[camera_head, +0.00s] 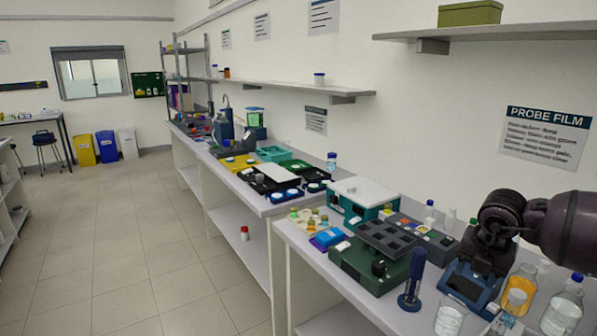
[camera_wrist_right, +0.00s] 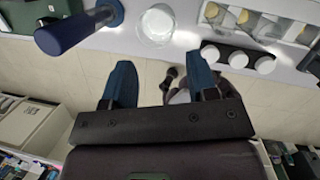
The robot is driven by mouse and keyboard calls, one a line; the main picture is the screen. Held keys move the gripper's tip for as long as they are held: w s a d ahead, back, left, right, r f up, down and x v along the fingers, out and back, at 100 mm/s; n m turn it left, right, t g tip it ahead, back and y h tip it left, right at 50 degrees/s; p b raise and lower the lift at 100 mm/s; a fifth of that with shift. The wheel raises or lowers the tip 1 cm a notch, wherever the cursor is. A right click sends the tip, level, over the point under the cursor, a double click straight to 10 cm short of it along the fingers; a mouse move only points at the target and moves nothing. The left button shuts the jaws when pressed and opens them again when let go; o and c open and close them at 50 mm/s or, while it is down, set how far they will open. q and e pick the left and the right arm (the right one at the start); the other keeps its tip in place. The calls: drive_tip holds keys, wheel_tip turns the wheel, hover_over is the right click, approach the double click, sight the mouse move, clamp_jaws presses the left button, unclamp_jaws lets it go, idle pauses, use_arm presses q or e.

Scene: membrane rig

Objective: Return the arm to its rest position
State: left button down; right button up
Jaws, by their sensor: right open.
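My right arm (camera_head: 575,232) comes in from the right edge of the head view, dark and bent downward at the wrist. My right gripper (camera_head: 468,290) hangs low at the right end of the bench, beside the bottles in the picture. In the wrist view its two blue fingers (camera_wrist_right: 160,84) stand well apart, with nothing between them but floor and a small dark shape behind. It is open and empty. My left gripper is not in view.
A blue-handled tool (camera_head: 412,278), a glass beaker (camera_head: 450,318) and bottles (camera_head: 562,308) with yellow or clear liquid stand close to the gripper. A green device (camera_head: 368,268) is left of them. The floor (camera_head: 130,250) is clear.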

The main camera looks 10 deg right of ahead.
drive_tip(key=w+a+r+n+t+y, duration=0.15)
drive_tip(key=a+r+t+y, duration=0.25)
drive_tip(key=a+y, duration=0.6)
drive_tip(key=w+a+r+t+y, duration=0.2)
drive_tip(key=a+r+t+y, duration=0.3)
drive_tip(key=a, duration=0.9)
drive_tip(key=s+d+f+m+t+h, duration=0.1)
drive_tip(key=s+d+f+m+h, duration=0.15)
drive_tip(key=f+m, duration=0.45)
drive_tip(key=s+d+f+m+t+h, duration=0.2)
drive_tip(key=f+m+h, duration=0.2)
drive_tip(key=f+m, duration=0.25)
drive_tip(key=s+d+f+m+t+h, duration=0.1)
drive_tip(key=s+d+f+m+h, duration=0.1)
drive_tip(key=f+m+h, duration=0.35)
drive_tip(key=s+d+f+m+g+h, duration=0.2)
drive_tip(key=s+f+m, duration=0.6)
drive_tip(key=s+f, duration=1)
drive_tip(key=shift+s+d+g, duration=0.45)
drive_tip(key=shift+s+g, duration=0.45)
